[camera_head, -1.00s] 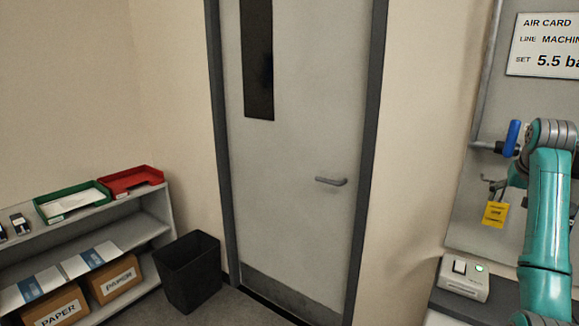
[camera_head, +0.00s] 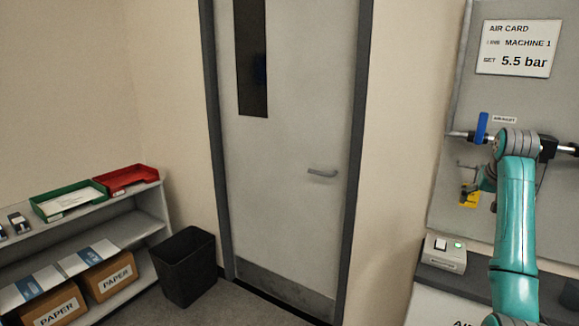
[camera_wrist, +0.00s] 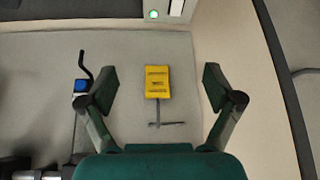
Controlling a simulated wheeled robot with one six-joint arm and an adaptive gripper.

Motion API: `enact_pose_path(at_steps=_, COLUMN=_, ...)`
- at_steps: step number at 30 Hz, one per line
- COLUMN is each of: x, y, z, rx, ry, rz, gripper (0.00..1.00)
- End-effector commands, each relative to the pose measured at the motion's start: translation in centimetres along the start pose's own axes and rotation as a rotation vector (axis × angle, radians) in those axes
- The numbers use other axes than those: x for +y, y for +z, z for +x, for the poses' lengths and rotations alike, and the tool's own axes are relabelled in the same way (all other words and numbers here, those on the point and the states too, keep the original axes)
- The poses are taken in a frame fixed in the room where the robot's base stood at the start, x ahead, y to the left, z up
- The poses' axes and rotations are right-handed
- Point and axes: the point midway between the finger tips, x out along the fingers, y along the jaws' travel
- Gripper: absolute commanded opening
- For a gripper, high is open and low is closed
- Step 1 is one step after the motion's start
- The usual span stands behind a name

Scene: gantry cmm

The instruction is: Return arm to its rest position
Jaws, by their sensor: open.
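My gripper (camera_wrist: 158,90) is open and empty in the wrist view, its two fingers spread wide. A yellow tag (camera_wrist: 157,80) on a grey hook shows between the fingers against the grey panel (camera_wrist: 40,60); I cannot tell how far it is from them. In the head view my teal arm is raised at the right, in front of the panel. The tag (camera_head: 470,195) is partly covered there, and the fingers are not clear.
A blue valve handle (camera_head: 482,127) on a pipe stands left of my arm. A small box with a green light (camera_head: 443,253) sits below. A closed door (camera_head: 290,180), a black bin (camera_head: 185,266) and a shelf (camera_head: 100,238) with trays stand further left, with clear floor before the door.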

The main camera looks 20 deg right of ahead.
Motion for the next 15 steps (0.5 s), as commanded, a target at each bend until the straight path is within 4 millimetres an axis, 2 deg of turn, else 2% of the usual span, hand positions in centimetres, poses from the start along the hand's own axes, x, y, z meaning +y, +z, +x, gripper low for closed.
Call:
enact_pose_path(at_steps=11, x=-3.3, y=4.1, z=6.1, rx=0.037, ry=-0.023, rz=-0.037, gripper=0.91)
enact_pose_path(at_steps=15, x=-5.4, y=7.2, z=9.7, rx=0.062, ry=-0.039, rz=-0.060, gripper=0.91)
